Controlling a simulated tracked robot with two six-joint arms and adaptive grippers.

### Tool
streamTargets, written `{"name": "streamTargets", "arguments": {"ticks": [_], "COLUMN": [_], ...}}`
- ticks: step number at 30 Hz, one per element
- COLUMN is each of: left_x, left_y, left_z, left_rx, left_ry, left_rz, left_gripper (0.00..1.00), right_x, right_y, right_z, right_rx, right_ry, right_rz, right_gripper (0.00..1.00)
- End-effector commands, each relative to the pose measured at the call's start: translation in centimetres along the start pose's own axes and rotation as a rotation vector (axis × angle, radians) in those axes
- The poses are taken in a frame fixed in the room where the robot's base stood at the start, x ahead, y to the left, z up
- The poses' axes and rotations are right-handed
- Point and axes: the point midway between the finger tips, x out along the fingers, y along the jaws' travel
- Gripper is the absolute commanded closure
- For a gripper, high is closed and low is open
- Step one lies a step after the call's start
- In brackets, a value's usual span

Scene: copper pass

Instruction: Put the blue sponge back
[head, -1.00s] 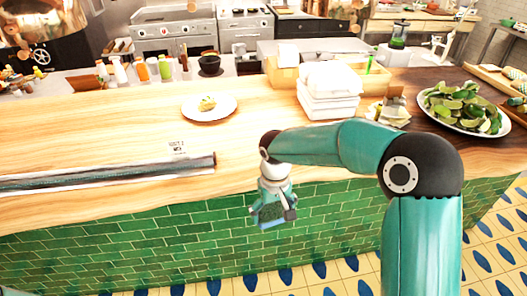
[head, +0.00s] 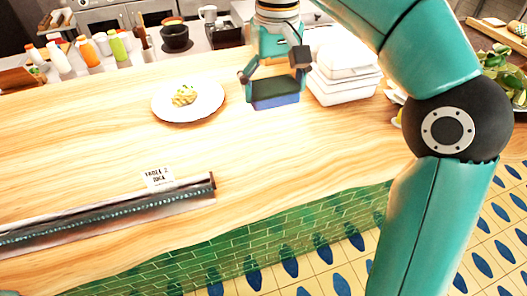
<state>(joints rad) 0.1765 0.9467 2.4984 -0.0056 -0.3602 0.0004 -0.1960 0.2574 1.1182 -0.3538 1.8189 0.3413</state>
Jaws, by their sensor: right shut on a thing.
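The blue sponge (head: 275,102) has a dark green top face and a blue side. My right gripper (head: 275,82) points down and is shut on it, with one finger at each end. The sponge is at the wooden counter (head: 290,150), between a plate of food and a stack of white boxes. I cannot tell whether it touches the counter top or hangs just above it.
The white plate (head: 160,108) is left of the sponge, and the white boxes (head: 343,90) are close on its right. Bottles and a dark pot (head: 175,38) stand behind. The counter's middle is clear.

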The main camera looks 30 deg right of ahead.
Motion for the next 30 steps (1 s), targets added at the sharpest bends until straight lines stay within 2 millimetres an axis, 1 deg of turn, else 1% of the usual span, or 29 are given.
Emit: {"name": "streamTargets", "arguments": {"ticks": [2,5,10,15,18,21,27,30], "left_x": [0.3,0.8,1.8,2.2,2.4,2.5,2.5,2.5], "left_y": [-0.1,-0.3,-0.7,-0.8,-0.9,-0.9,-0.9,-0.9], "left_z": [0.0,0.1,0.1,0.0,0.0,0.0,0.0,0.0], "left_rx": [0.0,0.0,0.0,0.0,0.0,0.0,0.0,0.0], "left_ry": [-0.001,-0.001,-0.001,-0.001,-0.001,-0.001,0.0,0.0], "left_rz": [0.0,0.0,0.0,0.0,0.0,0.0,0.0,0.0], "left_gripper": [0.6,0.6,0.6,0.6,0.6,0.6,0.6,0.6], "right_x": [0.4,1.9,6.3,10.7,12.9,14.5,15.8,17.0], "right_y": [0.3,0.6,0.7,0.7,0.7,0.7,0.6,0.7], "right_z": [0.3,0.4,0.5,0.5,0.5,0.5,0.4,0.4], "right_rx": [0.006,0.011,0.013,0.014,0.015,0.014,0.014,0.014], "right_ry": [-0.002,-0.004,-0.007,-0.008,-0.007,-0.005,-0.003,-0.005], "right_rz": [0.001,0.002,0.003,0.003,0.003,0.002,0.001,0.002], "right_gripper": [0.36,0.36,0.36,0.36,0.36,0.36,0.36,0.36]}}
